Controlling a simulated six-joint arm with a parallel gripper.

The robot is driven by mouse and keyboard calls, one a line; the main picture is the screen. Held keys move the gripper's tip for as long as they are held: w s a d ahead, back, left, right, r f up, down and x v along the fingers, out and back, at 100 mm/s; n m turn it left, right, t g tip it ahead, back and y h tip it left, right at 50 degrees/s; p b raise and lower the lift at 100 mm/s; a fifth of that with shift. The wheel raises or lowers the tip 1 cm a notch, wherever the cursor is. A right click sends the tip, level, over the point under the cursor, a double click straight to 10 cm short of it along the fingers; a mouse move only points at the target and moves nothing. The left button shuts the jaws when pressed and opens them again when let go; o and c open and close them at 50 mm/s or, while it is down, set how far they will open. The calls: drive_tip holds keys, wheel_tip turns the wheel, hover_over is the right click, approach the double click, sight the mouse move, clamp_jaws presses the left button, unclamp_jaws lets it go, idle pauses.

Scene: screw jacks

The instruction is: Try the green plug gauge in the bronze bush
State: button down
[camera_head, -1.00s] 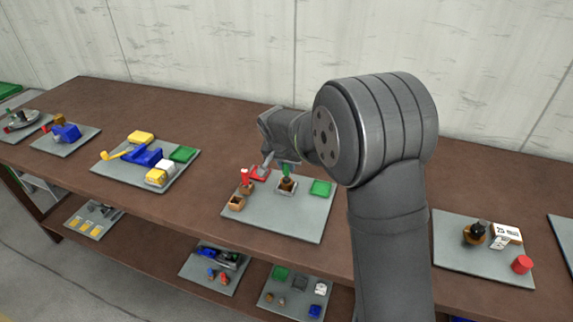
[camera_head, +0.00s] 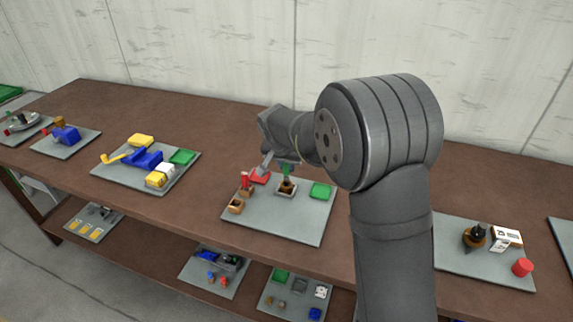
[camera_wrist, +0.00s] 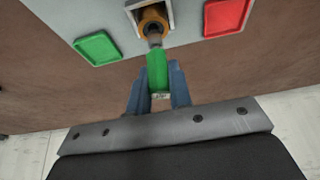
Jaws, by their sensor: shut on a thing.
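My gripper (camera_wrist: 158,88) is shut on the green handle of the plug gauge (camera_wrist: 157,68). The gauge's grey pin points at the bronze bush (camera_wrist: 153,20), and its end overlaps the bush's mouth. I cannot tell how far, if at all, the pin is inside. The bush sits in a pale grey square holder (camera_wrist: 133,14). In the head view, the green gauge (camera_head: 286,168) stands upright under my gripper (camera_head: 284,160), over the bronze bush (camera_head: 287,187) on the grey mat (camera_head: 275,217).
A green tray (camera_head: 320,190) lies right of the holder, a red tray (camera_head: 260,177) to its left. A red-handled gauge (camera_head: 245,180) stands in a brown block, with another brown block (camera_head: 236,207) nearer the front. Other mats with parts lie at both sides.

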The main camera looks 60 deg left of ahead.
drive_tip(key=shift+d+f, duration=0.1)
drive_tip(key=shift+f, duration=0.75)
idle(1.3)
drive_tip(key=shift+r, duration=0.1)
drive_tip(key=shift+r, duration=0.7)
drive_tip(key=shift+r, duration=2.1)
